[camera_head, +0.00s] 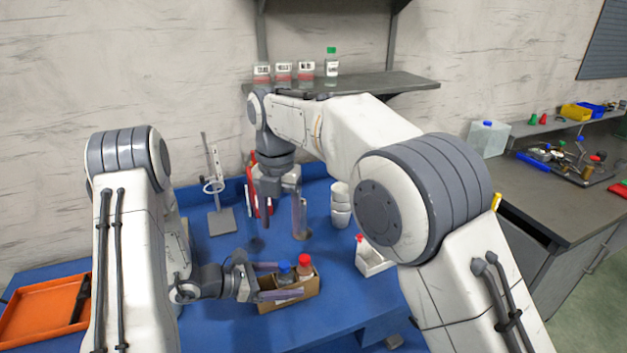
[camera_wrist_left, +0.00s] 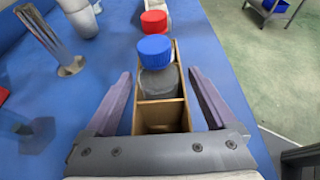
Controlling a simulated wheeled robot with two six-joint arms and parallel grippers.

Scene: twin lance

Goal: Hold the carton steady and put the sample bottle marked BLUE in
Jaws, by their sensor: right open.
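The carton (camera_head: 291,298) is an open brown box with dividers on the blue bench. A grey bottle with a blue cap (camera_wrist_left: 155,52) stands in its middle part; the cap also shows in the head view (camera_head: 284,267). A red-capped bottle (camera_head: 304,266) stands behind it in the left wrist view. The carton's near compartment (camera_wrist_left: 160,117) is empty. No bottle label is readable. My left gripper (camera_wrist_left: 160,100) is open, with one finger on each side of the carton and gaps visible. My right gripper (camera_head: 281,222) is open and empty, pointing down behind the carton.
A clear cylinder (camera_head: 302,220) stands close to my right gripper. An orange tray (camera_head: 45,312) lies at left. Several labelled containers and a green-capped bottle (camera_head: 331,62) sit on the shelf.

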